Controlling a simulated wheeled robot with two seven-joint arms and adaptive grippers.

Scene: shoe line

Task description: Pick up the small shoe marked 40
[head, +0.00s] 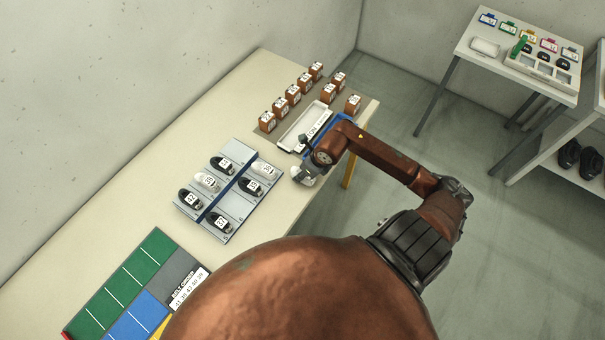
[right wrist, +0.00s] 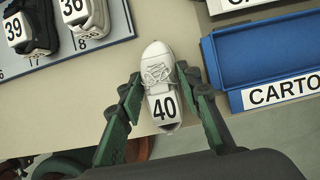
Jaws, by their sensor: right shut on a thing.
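The small white shoe marked 40 (right wrist: 157,65) shows in the right wrist view, its toe pointing up the picture and its number label towards me. My right gripper (right wrist: 160,85) is shut on it, with one green and black finger on each side. In the head view my right gripper (head: 304,170) is at the table's right edge, beside the shoe tray, and hides part of the white shoe. I cannot tell whether the shoe touches the table. My left gripper is not in view.
A grey tray (head: 238,196) with several black and white numbered shoes lies left of the gripper. A blue carton tray (right wrist: 262,62) is to the right in the wrist view. Brown boxes (head: 267,121) stand behind. A green and blue mat (head: 130,285) lies at the front left.

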